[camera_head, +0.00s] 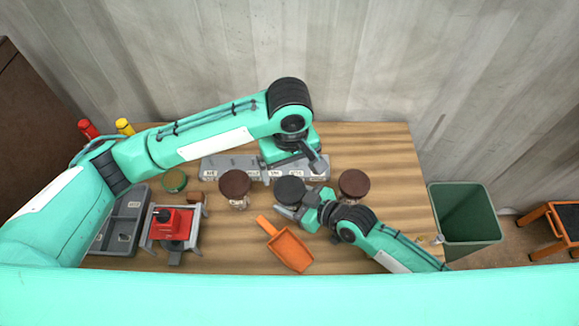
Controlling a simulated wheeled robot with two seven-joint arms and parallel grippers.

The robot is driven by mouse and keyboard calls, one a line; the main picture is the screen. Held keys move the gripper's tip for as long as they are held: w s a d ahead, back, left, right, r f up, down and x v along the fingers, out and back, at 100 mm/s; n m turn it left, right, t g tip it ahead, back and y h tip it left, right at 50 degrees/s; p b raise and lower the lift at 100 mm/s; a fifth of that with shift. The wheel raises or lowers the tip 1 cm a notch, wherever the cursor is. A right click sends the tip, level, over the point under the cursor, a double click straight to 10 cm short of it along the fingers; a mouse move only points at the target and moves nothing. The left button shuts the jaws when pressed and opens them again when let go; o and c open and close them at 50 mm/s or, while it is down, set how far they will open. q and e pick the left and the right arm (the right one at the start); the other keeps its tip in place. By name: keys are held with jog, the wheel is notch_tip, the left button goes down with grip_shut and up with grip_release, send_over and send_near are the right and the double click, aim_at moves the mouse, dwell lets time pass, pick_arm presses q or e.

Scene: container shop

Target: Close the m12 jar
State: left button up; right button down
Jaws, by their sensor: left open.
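Two jars with brown lids stand on the wooden table, one left of centre (235,184) and one right (354,183). A dark round lid (290,189) sits between them; what is under it is hidden. A green-rimmed round jar or lid (174,180) is further left. I cannot read which is the m12 jar. My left gripper (300,162) is open above the grey labelled strip (222,165), behind the dark lid and apart from it. My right gripper (295,213) is at the near side of the dark lid; its fingers are partly hidden, so its grip is unclear.
An orange scoop (290,250) lies in front. A red device in a grey frame (172,224) and a grey compartment tray (124,226) stand at left. Red (88,129) and yellow (124,127) bottles are behind my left arm. A green bin (465,215) stands right of the table.

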aim_at(290, 188)
pick_arm(q)
jog(key=shift+f, duration=4.05)
jog(key=c, duration=1)
jog(key=shift+m, duration=1.8)
jog(key=o, duration=1)
jog(key=shift+o, duration=0.3)
jog(key=shift+d, duration=0.1)
